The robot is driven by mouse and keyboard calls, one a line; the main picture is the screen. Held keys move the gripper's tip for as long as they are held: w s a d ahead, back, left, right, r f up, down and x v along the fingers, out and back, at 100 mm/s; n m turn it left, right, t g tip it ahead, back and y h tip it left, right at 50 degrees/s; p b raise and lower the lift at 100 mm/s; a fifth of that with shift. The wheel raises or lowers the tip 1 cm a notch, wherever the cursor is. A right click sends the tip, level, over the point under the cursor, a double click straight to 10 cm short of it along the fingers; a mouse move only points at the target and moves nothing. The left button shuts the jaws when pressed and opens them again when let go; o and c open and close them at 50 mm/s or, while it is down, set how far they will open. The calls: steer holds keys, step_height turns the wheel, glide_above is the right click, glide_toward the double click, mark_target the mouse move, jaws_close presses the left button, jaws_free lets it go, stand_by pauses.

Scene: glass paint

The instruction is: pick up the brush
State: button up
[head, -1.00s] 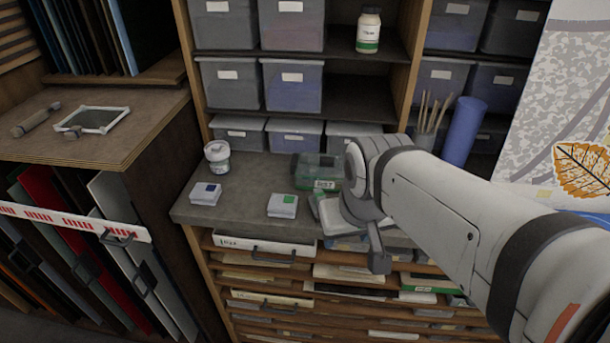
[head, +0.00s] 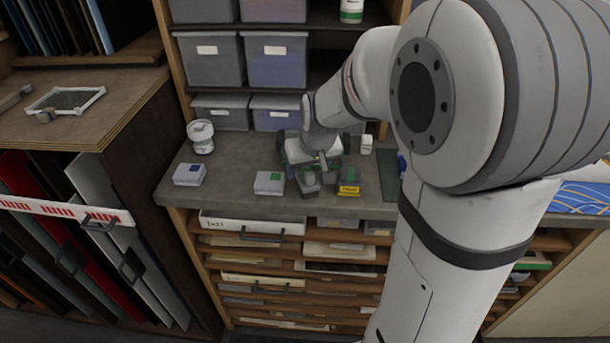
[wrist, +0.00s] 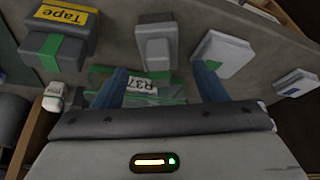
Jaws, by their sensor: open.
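I cannot make out a brush for certain in either current view. A thin tool (head: 14,98) lies at the far left of the wooden bench in the head view, cut by the picture edge; I cannot tell if it is a brush. My gripper (wrist: 160,82) is open and empty, its two blue fingers spread over a clear green box (wrist: 142,99) with a white label. In the head view my gripper hangs low over the grey counter (head: 235,205).
A white jar (head: 201,136) stands at back left. My arm hides the right side.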

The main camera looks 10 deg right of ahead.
mark_target(308, 170)
steer(key=shift+x, duration=1.85)
steer(key=shift+s, duration=0.1)
steer(key=shift+c, duration=0.4)
